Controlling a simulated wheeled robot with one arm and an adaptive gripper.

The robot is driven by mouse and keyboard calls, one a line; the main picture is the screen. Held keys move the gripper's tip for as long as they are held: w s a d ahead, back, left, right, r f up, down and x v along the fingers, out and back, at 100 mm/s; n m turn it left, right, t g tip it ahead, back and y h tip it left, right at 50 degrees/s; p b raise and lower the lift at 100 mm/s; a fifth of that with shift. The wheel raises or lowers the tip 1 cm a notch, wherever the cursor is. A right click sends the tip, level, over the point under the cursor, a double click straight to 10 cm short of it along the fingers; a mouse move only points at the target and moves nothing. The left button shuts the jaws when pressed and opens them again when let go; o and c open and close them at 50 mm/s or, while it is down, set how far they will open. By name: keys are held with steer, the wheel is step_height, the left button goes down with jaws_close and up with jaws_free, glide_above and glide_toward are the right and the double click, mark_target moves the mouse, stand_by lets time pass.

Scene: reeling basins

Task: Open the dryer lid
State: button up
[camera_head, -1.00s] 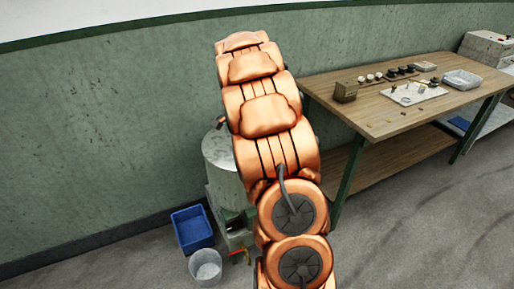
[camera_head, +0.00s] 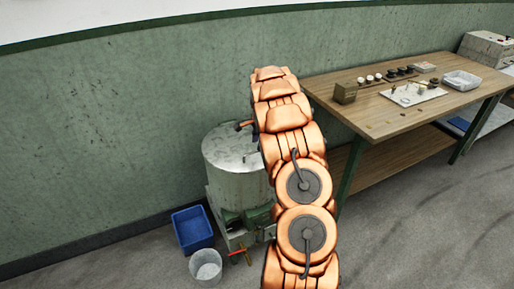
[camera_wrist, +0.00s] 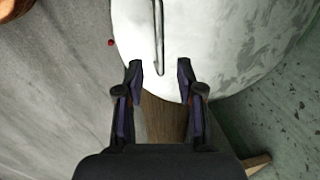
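The dryer (camera_head: 232,185) is an upright grey metal drum near the wall. Its round lid (camera_head: 225,148) looks shut, and my arm covers its right side in the head view. In the wrist view the pale lid (camera_wrist: 235,45) fills the top, with a thin metal bar handle (camera_wrist: 157,30) running down its middle. My gripper (camera_wrist: 160,68) is open. The handle's lower end shows between the fingertips; I see no finger closed on it, and cannot tell the height gap.
A blue bin (camera_head: 192,229) and a pale bucket (camera_head: 206,267) stand on the floor left of the dryer's base. A wooden table (camera_head: 400,115) with small items stands right of it. The green wall (camera_head: 110,130) is close behind.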

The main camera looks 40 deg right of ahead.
mark_target(257, 152)
steer(key=shift+w+d+f+p, duration=0.1)
steer(key=shift+w+f+p, duration=0.1)
steer(key=shift+f, duration=0.85)
steer(key=shift+w+f+p, duration=0.2)
steer(key=shift+f, duration=0.8)
jaws_close()
steer(key=shift+r, duration=0.1)
